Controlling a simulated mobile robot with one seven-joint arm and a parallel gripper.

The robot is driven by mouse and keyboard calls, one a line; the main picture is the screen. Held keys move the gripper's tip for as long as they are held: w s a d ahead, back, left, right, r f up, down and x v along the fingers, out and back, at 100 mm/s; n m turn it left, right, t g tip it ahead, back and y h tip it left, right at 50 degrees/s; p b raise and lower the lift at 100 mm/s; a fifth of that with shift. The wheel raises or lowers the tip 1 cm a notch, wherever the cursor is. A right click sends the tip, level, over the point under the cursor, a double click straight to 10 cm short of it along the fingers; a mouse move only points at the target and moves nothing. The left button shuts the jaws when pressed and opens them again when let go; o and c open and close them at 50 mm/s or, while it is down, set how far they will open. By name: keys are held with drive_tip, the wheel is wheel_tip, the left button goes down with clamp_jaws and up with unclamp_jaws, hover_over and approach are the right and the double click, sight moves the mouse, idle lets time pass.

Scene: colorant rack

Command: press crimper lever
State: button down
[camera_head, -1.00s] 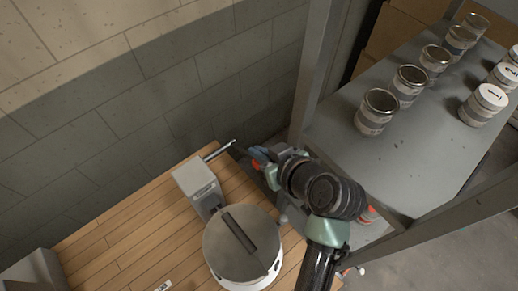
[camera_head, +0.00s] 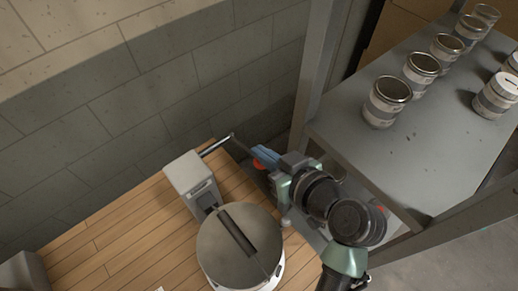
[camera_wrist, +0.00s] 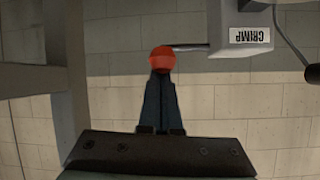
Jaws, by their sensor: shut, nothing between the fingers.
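The crimper is a grey box (camera_head: 190,177) on the wooden counter, with a thin metal lever rod (camera_head: 217,145) out of its far side. In the wrist view its box (camera_wrist: 250,28) bears an upside-down CRIMP label, and the rod runs left to a red ball knob (camera_wrist: 163,59). The knob also shows in the head view (camera_head: 259,164). My gripper (camera_head: 257,153) has its blue fingers together and empty, right by the knob. In the wrist view the fingertips (camera_wrist: 161,77) overlap the knob's lower edge; I cannot tell whether they touch it.
A round lidded pot (camera_head: 225,262) stands in front of the crimper. A grey metal shelf (camera_head: 425,165) with several cans (camera_head: 386,102) stands to the right, its upright (camera_head: 318,75) close to my arm. A block wall (camera_head: 150,90) rises behind the counter.

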drive_tip(key=f+b, duration=0.1)
drive_tip(key=b, duration=0.1)
drive_tip(key=f+t+b, duration=0.1)
drive_tip(key=b, duration=0.1)
drive_tip(key=f+y+b, duration=0.1)
drive_tip(key=shift+s+d+f+b, duration=0.25)
drive_tip(key=shift+s+d+b, duration=0.05)
drive_tip(key=shift+s+b, duration=0.1)
drive_tip(key=shift+s+d+f+t+y+b, duration=0.15)
drive_tip(key=shift+f+t+b, duration=0.2)
drive_tip(key=shift+b, duration=0.8)
drive_tip(key=shift+f+t+y+b, duration=0.25)
drive_tip(key=shift+f+b, duration=0.15)
drive_tip(key=shift+b, duration=0.7)
drive_tip(key=shift+s+d+f+t+y+b, duration=0.1)
drive_tip(key=shift+f+t+b, duration=0.25)
drive_tip(key=shift+b, duration=0.8)
drive_tip(key=shift+f, duration=0.2)
drive_tip(key=r+p, duration=0.1)
drive_tip(key=r, duration=0.1)
drive_tip(key=w+r+p, duration=0.1)
drive_tip(key=r, duration=0.1)
drive_tip(key=shift+w+a+r+p, duration=0.2)
drive_tip(key=shift+r+p, duration=0.1)
drive_tip(key=f+b+v, duration=0.1)
drive_tip(key=b+v, duration=0.1)
drive_tip(key=v, duration=0.7)
drive_tip(key=shift+s+d+b, duration=0.2)
drive_tip(key=shift+s+b, duration=0.1)
drive_tip(key=shift+s, duration=0.05)
